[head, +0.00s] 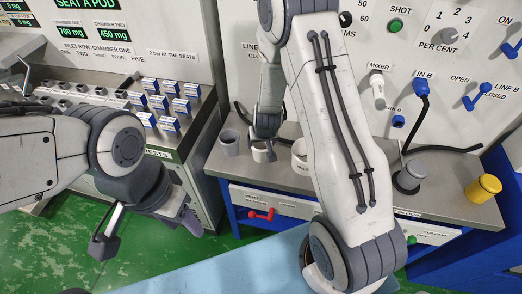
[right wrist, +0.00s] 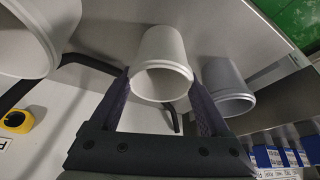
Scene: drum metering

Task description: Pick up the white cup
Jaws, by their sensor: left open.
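The white cup (head: 262,153) stands on the steel bench between a grey cup and a larger white vessel. In the right wrist view the white cup (right wrist: 162,62) has its open rim toward the camera, between the two dark fingers of my right gripper (right wrist: 162,85). The fingertips lie close along both sides of the cup; whether they press on it I cannot tell. In the head view my right gripper (head: 264,138) is over the cup and partly hides it. My left gripper (head: 145,225) is open and empty, far to the left of the cup.
The grey cup (head: 229,142) is close on the left, and the larger white vessel (head: 299,150) close on the right, partly behind my arm. A grey-lidded item (head: 409,178) and a yellow canister (head: 484,188) are further right. Blue-and-white boxes (head: 168,124) fill the left bench.

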